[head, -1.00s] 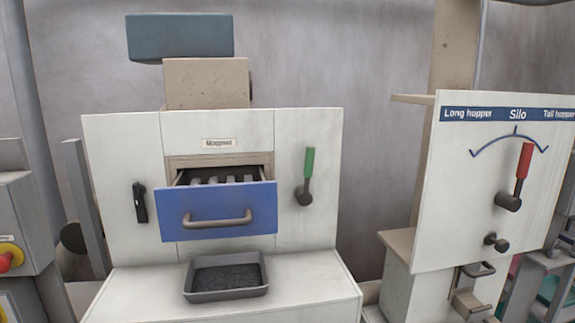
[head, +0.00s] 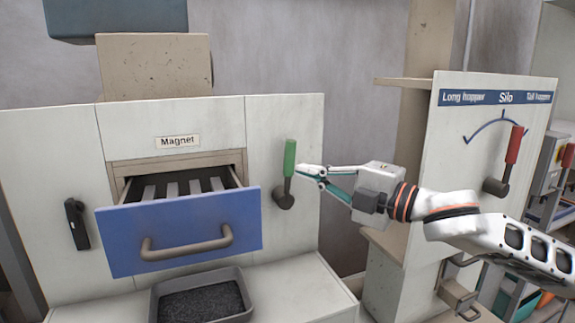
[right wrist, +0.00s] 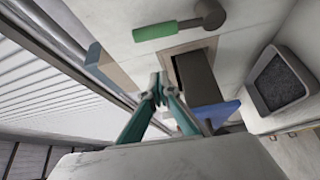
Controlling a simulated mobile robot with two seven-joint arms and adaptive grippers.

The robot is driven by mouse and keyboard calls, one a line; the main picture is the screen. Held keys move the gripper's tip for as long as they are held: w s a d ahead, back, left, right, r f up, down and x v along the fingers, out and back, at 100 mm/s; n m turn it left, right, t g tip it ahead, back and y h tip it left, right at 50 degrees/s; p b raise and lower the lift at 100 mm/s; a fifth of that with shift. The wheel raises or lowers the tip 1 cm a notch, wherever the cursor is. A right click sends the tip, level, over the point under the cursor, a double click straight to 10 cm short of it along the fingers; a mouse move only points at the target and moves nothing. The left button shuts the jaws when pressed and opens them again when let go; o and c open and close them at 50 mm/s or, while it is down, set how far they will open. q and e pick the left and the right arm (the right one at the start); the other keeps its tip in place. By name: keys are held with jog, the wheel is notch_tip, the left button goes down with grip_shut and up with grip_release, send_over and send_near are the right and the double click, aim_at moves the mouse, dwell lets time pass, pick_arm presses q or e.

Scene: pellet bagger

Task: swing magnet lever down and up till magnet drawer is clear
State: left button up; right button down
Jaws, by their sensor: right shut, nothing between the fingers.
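The magnet lever with its green handle (head: 290,158) stands upright on the white panel, right of the drawer; it also shows in the right wrist view (right wrist: 155,31). The blue-fronted magnet drawer (head: 120,240) is pulled open below the "Magnet" label, with several grey bars inside. I cannot tell from here whether the bars carry anything. My right gripper (head: 303,174) is shut and empty, its fingertips just right of the green handle in the head view. In the right wrist view its fingers (right wrist: 160,88) are apart from the lever. My left gripper is not in view.
A grey tray (head: 155,303) with dark grains sits on the ledge below the drawer. A black latch (head: 76,223) is on the panel's left. The silo panel (head: 455,145) with a red-handled lever (head: 514,145) stands at right, close behind my right arm.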

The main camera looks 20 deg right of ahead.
aim_at(285, 172)
pick_arm(q)
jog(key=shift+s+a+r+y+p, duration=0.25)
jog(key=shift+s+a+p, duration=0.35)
jog(key=shift+p, duration=0.6)
pick_arm(e)
jog(key=w+a, duration=0.1)
jog(key=w, duration=0.8)
jog(key=shift+a, duration=0.15)
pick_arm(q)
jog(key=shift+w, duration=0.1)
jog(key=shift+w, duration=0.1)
